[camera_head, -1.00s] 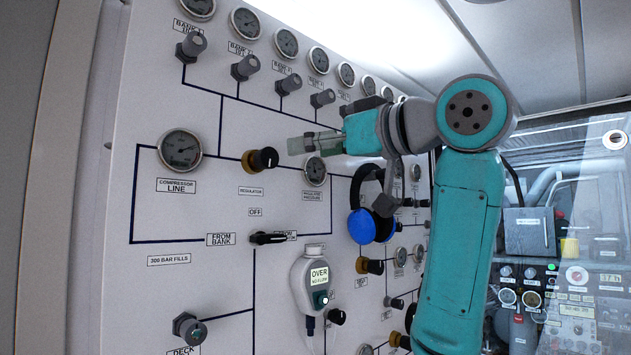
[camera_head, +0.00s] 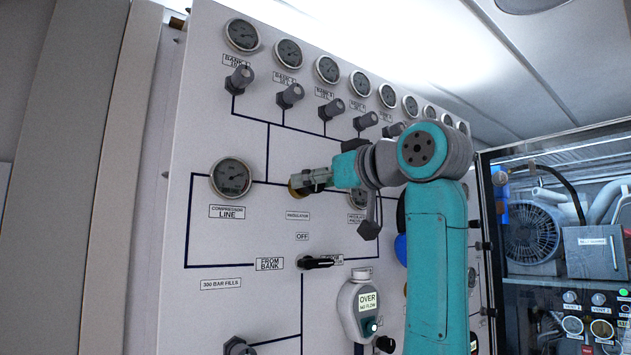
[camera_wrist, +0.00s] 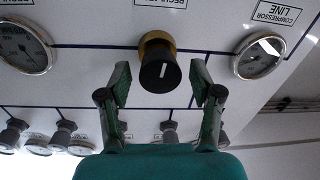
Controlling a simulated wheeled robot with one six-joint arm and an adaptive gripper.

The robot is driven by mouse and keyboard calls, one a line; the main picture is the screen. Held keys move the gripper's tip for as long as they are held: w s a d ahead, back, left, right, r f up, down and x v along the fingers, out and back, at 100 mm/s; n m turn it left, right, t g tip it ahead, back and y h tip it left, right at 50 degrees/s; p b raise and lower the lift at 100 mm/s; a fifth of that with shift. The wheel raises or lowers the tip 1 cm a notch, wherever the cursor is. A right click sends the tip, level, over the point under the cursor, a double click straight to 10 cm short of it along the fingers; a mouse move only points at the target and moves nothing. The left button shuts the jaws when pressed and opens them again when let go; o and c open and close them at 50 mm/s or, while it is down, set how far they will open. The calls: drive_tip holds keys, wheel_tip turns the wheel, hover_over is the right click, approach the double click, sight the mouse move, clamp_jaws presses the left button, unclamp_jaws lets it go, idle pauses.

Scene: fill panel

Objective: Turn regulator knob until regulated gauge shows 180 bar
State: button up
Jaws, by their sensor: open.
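The regulator knob (camera_wrist: 160,70) is black with a brass collar and a white mark. In the wrist view it shows between my two spread fingertips, with visible gaps on both sides. My gripper (camera_wrist: 160,82) is open and empty. In the head view my gripper (camera_head: 308,181) is at the knob and covers most of it; only some brass collar (camera_head: 294,190) shows. The regulated gauge (camera_head: 357,200) is partly hidden behind my arm in the head view. In the wrist view it is cut off at the left (camera_wrist: 24,48), upside down, and its reading is too small to tell.
The compressor line gauge (camera_head: 232,178) is left of the knob. A row of bank gauges and grey knobs (camera_head: 291,95) runs above. A black selector handle (camera_head: 318,262) and a handheld meter (camera_head: 362,307) are below. A glass-fronted machinery bay (camera_head: 555,230) is at the right.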

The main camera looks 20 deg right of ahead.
drive_tip(key=shift+w+a, duration=0.1)
drive_tip(key=shift+w, duration=0.1)
drive_tip(key=c, duration=1.1)
drive_tip(key=shift+m, duration=0.6)
drive_tip(key=shift+c, duration=0.2)
drive_tip(key=o, duration=1.1)
drive_tip(key=shift+o, duration=0.2)
drive_tip(key=v, duration=1.2)
drive_tip(key=shift+f, duration=0.1)
